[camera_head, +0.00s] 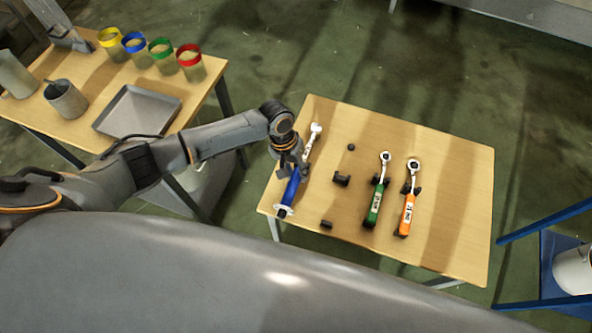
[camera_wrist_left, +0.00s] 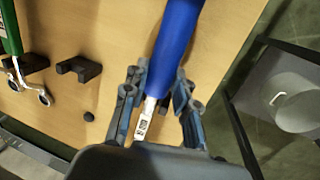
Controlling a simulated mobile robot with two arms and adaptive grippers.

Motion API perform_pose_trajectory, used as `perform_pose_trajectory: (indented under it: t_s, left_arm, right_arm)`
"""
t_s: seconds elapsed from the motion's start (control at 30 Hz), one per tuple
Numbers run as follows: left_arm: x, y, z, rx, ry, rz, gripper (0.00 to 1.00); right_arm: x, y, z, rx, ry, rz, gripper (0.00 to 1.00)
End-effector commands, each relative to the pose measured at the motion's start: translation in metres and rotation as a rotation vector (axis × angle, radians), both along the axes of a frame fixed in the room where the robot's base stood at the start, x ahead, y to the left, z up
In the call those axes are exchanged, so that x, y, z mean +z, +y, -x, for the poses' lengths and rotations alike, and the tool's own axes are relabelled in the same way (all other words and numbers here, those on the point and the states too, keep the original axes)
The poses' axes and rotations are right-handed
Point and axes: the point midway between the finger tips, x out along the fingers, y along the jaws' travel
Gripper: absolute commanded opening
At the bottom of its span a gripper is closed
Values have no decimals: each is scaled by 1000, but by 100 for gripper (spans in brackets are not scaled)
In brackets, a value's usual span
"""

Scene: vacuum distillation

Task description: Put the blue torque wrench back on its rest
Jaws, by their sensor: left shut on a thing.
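My left gripper (camera_head: 290,168) is shut on the blue torque wrench (camera_head: 289,190) over the left part of the right-hand table. In the left wrist view, the fingers (camera_wrist_left: 158,95) are on either side of the wrench (camera_wrist_left: 177,40) where the blue handle meets the silver shaft. In the head view its ratchet head points to the back and its handle to the front. I cannot tell how high it is above the table. The empty black rest (camera_head: 341,180) is to the right of the wrench, apart from it; it also shows in the left wrist view (camera_wrist_left: 78,69). My right gripper is not in view.
Small black pieces stand behind (camera_head: 351,147) and in front (camera_head: 326,224) of the rest. A green wrench (camera_head: 374,203) and an orange wrench (camera_head: 406,214) lie farther right. Another table (camera_head: 205,88) at the left holds colored cups and a grey tray (camera_head: 137,112).

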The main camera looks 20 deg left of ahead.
Motion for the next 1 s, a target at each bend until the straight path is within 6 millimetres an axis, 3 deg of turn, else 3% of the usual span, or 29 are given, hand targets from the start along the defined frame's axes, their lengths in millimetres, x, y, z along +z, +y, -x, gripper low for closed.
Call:
perform_pose_trajectory:
  t_s: [0.53, 0.57, 0.67, 1.0]
  left_arm:
    - [-6, -1, -1, -1, -1, 2, 0]
    - [-6, -1, -1, -1, -1, 2, 32]
    - [-6, -1, 0, -1, -1, 2, 52]
    - [-7, 1, 1, 0, 3, -2, 54]
  right_arm:
    - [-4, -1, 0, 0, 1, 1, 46]
    - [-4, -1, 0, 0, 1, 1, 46]
    - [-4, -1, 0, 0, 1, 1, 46]
    - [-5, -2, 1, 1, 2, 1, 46]
